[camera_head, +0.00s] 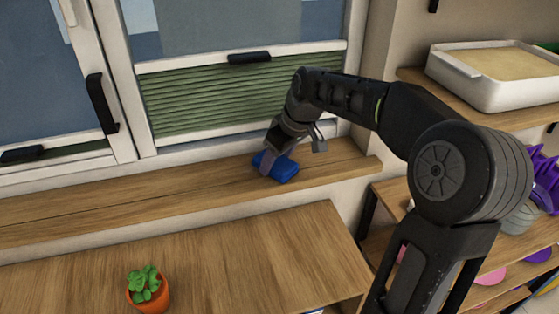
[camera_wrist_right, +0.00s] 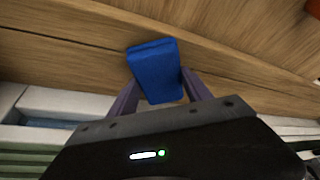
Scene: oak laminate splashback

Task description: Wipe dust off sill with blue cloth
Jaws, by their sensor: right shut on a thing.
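The blue cloth (camera_head: 284,168) is a folded block on the wooden sill (camera_head: 120,204), towards the sill's right part below the window. My right gripper (camera_head: 270,164) is shut on the cloth, reaching down to it from above. In the right wrist view the cloth (camera_wrist_right: 155,72) sits between the two fingers (camera_wrist_right: 158,95), with the sill's wood grain behind it. The cloth appears to be at the sill surface, but contact cannot be told for certain. No dust can be made out on the sill. My left gripper is not in view.
The window (camera_head: 200,100) with a green blind and black handles (camera_head: 102,103) stands behind the sill. A lower wooden top (camera_head: 230,250) in front holds a potted succulent (camera_head: 147,288). Shelves at right carry a white tray (camera_head: 490,78) and purple items (camera_head: 545,178). The sill's left stretch is clear.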

